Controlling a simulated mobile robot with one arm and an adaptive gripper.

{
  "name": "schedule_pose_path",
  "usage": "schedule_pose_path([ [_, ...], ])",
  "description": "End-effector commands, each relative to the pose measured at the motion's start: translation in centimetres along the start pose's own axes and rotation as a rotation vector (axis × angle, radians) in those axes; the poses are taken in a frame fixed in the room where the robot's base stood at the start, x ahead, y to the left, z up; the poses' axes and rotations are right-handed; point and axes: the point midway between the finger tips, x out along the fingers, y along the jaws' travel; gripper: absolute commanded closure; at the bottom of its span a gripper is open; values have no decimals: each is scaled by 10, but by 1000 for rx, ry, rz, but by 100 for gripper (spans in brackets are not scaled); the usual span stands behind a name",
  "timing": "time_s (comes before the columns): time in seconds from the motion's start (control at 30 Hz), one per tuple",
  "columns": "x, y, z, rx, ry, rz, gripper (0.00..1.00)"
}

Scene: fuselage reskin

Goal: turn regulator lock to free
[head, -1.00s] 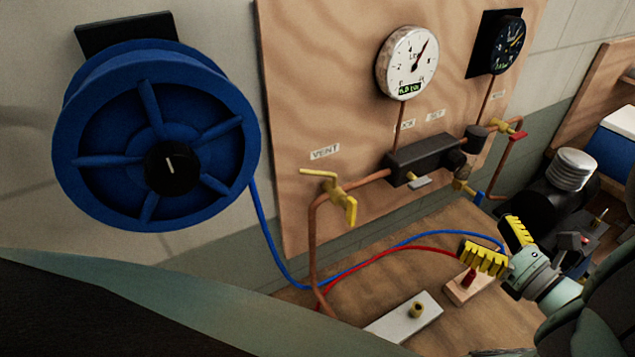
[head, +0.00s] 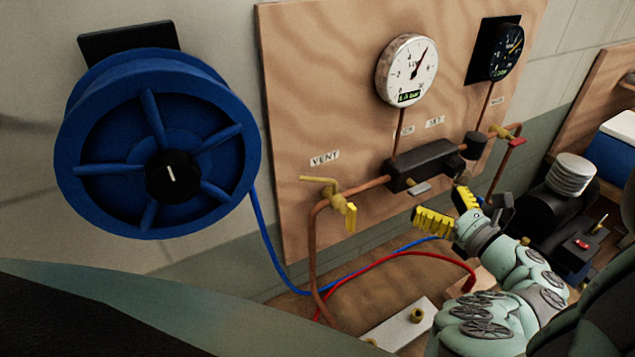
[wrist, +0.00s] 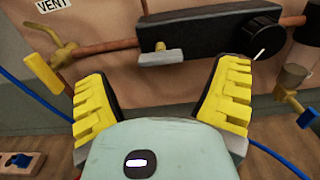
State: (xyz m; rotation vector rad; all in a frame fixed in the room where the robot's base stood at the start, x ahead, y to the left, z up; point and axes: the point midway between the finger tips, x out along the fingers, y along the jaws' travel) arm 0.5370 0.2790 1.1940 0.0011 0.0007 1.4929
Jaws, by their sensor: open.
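The dark regulator block (head: 420,165) is fixed to the wooden panel on a copper pipe. The regulator lock appears to be the small grey lever (head: 420,189) at the block's lower front. In the wrist view this lever (wrist: 161,57) lies roughly level, with a brass pin (wrist: 160,46) above it. A black knob (wrist: 260,36) with a white mark is at the block's right end. My gripper (head: 449,208) is open and empty, below and in front of the block. In the wrist view its yellow fingers (wrist: 160,95) stand either side of the lever, apart from it.
A yellow vent valve (head: 335,195) is left of the block, and a red-handled valve (head: 507,137) is right. Two gauges, white (head: 407,70) and black (head: 507,52), sit above. Blue and red hoses (head: 400,254) run below. A blue reel (head: 155,150) hangs left.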

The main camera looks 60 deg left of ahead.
Motion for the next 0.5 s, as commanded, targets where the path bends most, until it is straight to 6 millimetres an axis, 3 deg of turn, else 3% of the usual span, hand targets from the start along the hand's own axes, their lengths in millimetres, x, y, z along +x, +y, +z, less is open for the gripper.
schedule_pose_path([
  [0.2,26,2,2,-1,2,7,13],
  [0.5,46,2,1,0,-2,5,13],
])
